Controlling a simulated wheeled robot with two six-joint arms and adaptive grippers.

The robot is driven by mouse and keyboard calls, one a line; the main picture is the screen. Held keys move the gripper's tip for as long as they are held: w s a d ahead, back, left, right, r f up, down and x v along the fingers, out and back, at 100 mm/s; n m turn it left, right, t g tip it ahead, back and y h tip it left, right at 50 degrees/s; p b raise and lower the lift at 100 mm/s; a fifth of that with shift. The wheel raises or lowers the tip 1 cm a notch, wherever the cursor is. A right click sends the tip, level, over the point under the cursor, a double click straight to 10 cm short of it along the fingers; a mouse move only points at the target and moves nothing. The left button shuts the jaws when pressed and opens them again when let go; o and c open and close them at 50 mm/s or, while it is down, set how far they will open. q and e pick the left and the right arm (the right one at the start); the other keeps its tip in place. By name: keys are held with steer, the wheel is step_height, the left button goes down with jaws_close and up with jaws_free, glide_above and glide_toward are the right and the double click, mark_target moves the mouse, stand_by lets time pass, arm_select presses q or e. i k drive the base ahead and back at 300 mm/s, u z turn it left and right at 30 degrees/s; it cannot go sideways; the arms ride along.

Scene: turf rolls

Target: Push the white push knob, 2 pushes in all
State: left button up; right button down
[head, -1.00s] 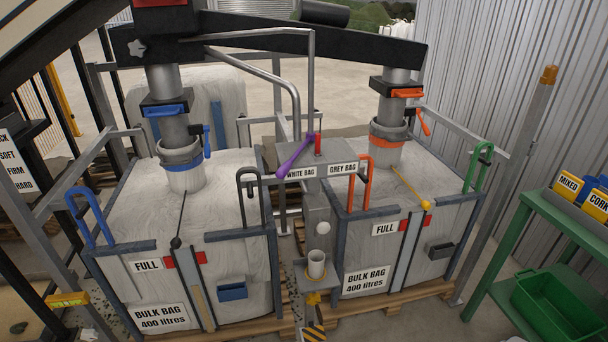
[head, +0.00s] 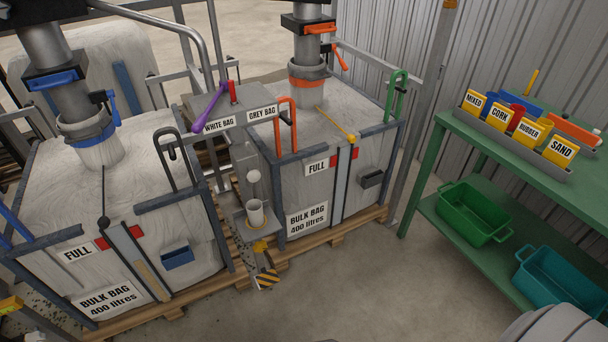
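The white push knob (head: 254,176) is a small round white ball on the front of the grey post between the two bulk bags, in the middle of the head view. It sits just above a small pale cup (head: 256,212) on a bracket. Nothing covers it. Neither of my grippers is in view, and nothing touches the knob. Whether the knob is pressed in cannot be told.
Left and right bulk bags (head: 130,185) (head: 345,120) flank the post. A purple lever (head: 211,106) lies above the knob. A green shelf (head: 428,172) stands right. Floor (head: 350,285) in front is clear.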

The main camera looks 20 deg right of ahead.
mark_target(253, 176)
steer(key=z, duration=0.7)
steer(key=k, duration=0.65)
steer(key=z, duration=0.55)
steer(key=k, duration=0.7)
steer(key=z, duration=0.95)
steer(key=i, duration=1.9)
steer(key=u, duration=1.1)
steer(key=i, duration=0.6)
steer(key=u, duration=0.6)
